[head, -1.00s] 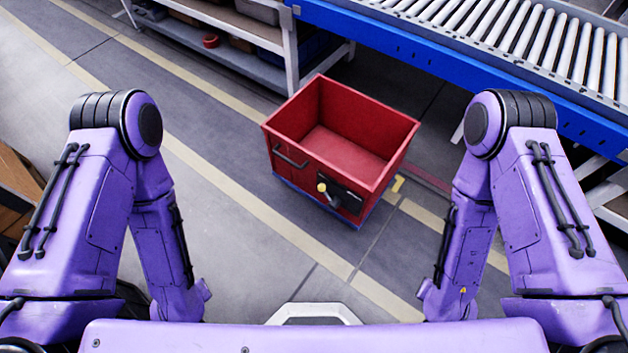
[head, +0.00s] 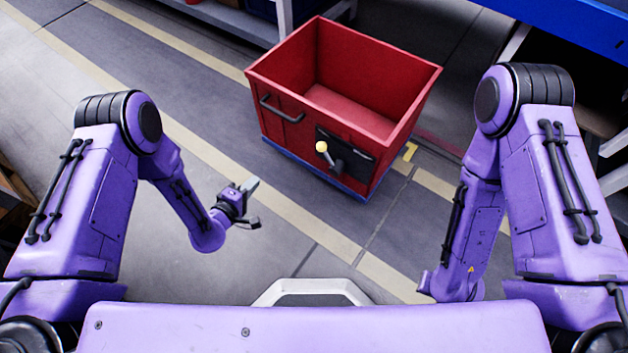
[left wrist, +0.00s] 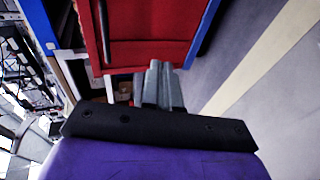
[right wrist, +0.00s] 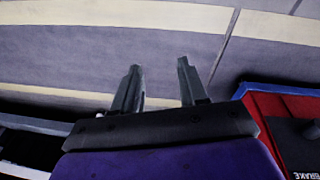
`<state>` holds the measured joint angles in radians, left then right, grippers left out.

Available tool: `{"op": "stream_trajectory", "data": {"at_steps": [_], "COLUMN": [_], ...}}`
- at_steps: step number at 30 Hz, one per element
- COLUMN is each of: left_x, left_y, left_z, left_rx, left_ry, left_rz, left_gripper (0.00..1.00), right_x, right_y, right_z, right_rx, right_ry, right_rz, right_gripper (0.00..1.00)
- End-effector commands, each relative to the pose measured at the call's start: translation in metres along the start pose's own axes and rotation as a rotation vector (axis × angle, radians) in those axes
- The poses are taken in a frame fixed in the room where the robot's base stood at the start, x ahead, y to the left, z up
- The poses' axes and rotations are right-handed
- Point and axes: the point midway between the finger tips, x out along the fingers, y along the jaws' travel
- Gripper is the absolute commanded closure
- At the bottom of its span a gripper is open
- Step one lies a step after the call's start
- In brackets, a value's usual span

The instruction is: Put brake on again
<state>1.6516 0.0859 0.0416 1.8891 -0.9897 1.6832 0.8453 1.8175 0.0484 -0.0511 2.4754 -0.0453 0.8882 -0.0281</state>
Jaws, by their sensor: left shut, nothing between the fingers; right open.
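A red open-topped cart (head: 290,118) stands on the floor ahead. My left gripper (head: 250,186) is shut and empty, left of the lever and apart from the cart. In the left wrist view its fingers (left wrist: 158,72) are together before the red cart wall (left wrist: 150,25). My right gripper (right wrist: 158,68) is open and empty over floor; the cart (right wrist: 263,112) with a brake label (right wrist: 303,175) shows at right there.
A dark handle (head: 280,110) sits on the cart's front, left of the lever. A blue conveyor frame (head: 580,25) is at the upper right, and a shelf (head: 210,18) is behind. The floor between me and the cart is clear.

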Motion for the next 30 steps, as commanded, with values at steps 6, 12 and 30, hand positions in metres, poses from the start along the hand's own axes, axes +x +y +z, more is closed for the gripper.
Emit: {"op": "stream_trajectory", "data": {"at_steps": [6, 12, 30], "left_x": [0.093, 0.112, 0.126], "left_y": [-0.052, -0.059, -0.045], "left_z": [0.02, 0.029, 0.041], "left_rx": [-0.354, -0.528, -0.559], "left_ry": [-0.358, -0.622, -0.677], "left_rz": [0.352, 0.423, 0.424], "left_gripper": [1.0, 1.0, 1.0], "right_x": [0.133, 0.17, 0.173], "right_y": [-0.013, -0.014, -0.011], "right_z": [0.034, 0.048, 0.056], "right_rx": [-0.095, -0.144, -0.201], "right_ry": [-0.108, -0.168, -0.23], "right_rz": [-0.005, -0.007, -0.008], "right_gripper": [0.57, 0.57, 0.57]}}
